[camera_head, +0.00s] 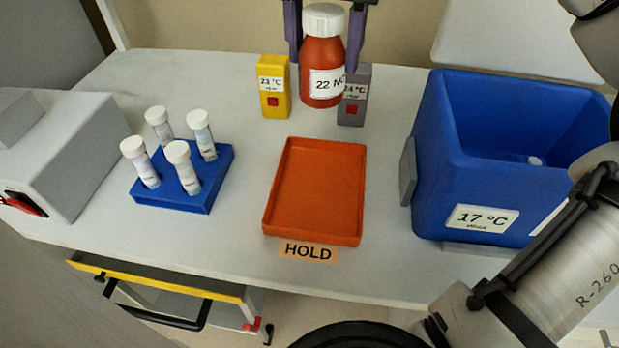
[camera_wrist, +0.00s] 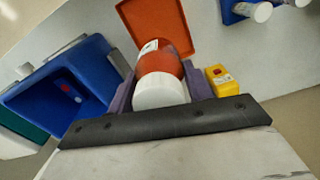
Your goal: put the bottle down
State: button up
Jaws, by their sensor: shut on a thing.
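An orange-red bottle (camera_head: 322,62) with a white cap and a label reading 22 stands upright in the head view, at the back of the table. My gripper (camera_head: 328,38) has its purple fingers on either side of the bottle and is shut on it. In the wrist view the bottle (camera_wrist: 160,66) sits between the fingers of my gripper (camera_wrist: 158,84), its white cap toward the camera. Whether the bottle's base touches the table or hangs above it I cannot tell.
A yellow block (camera_head: 273,88) and a grey block (camera_head: 353,95) flank the bottle. An orange tray (camera_head: 316,240) labelled HOLD (camera_head: 308,252) is empty in front. A blue bin (camera_head: 478,185) stands right, a blue rack (camera_head: 182,200) of white-capped vials left. Table between rack and tray is clear.

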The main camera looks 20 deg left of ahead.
aim_at(324, 93)
notch_tip(324, 93, down, 19)
jog(key=shift+d+r, duration=0.1)
jog(key=shift+r, duration=0.05)
dwell(0.4)
jog(key=shift+f, duration=0.25)
jog(key=o, duration=1.1)
jog(key=shift+r, duration=0.1)
jog(key=shift+c, duration=0.2)
jog(key=shift+r, duration=0.1)
notch_tip(324, 93, up, 12)
jog(key=shift+r, duration=0.1)
